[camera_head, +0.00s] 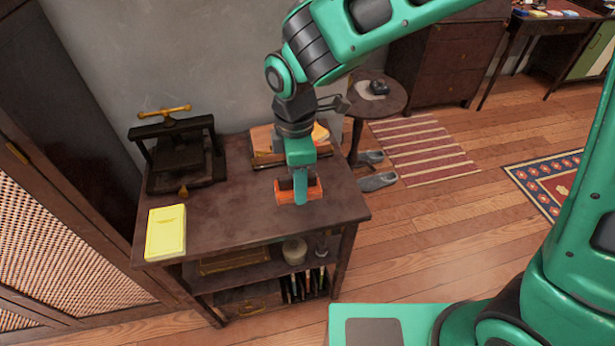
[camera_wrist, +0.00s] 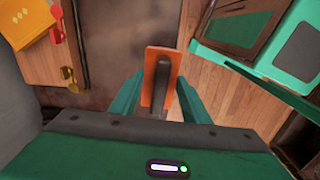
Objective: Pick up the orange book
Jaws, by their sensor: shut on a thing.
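The orange book (camera_head: 314,190) is at the right part of the dark wooden table's top in the head view. My gripper (camera_head: 300,192) points down over it, with a finger crossing its front and hiding the middle. In the wrist view the orange book (camera_wrist: 163,50) is seen narrow and upright between my two fingers, with a dark strip along its middle. My gripper (camera_wrist: 160,90) is shut on it. I cannot tell whether the book touches the tabletop.
A yellow book (camera_head: 166,232) lies at the table's (camera_head: 235,215) front left. A dark press (camera_head: 178,160) stands at the back left. More items (camera_head: 262,140) lie behind my gripper. A small round table (camera_head: 390,100) stands beyond, to the right. The tabletop's middle is clear.

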